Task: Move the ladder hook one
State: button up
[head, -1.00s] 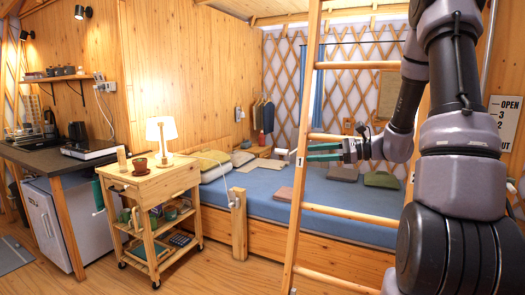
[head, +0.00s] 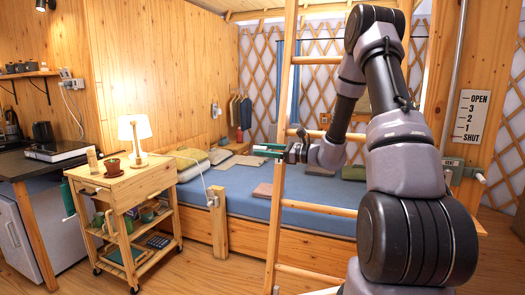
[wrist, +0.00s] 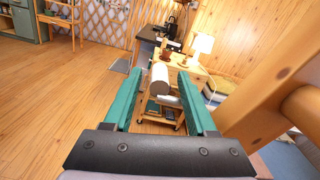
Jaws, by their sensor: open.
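The wooden ladder (head: 279,215) stands in front of the bed, its left rail running from top to bottom of the head view. Its rail and a rung (wrist: 303,106) are close at the right of the wrist view. I cannot make out a separate hook on it. My gripper (head: 258,150) has teal fingers, which lie across the left rail in the head view and point left. My arm hides part of the ladder's right side.
A wooden cart (head: 130,185) with a lamp (head: 133,130) stands at the left. The blue bed (head: 240,180) lies behind the ladder, with a short post (head: 217,228) at its corner. A sign (head: 472,117) reading OPEN to SHUT is at right. Bare floor lies at front left.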

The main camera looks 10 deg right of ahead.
jog(key=shift+w+a, duration=0.2)
jog(key=shift+a, duration=0.15)
grip_shut()
dwell(1.2)
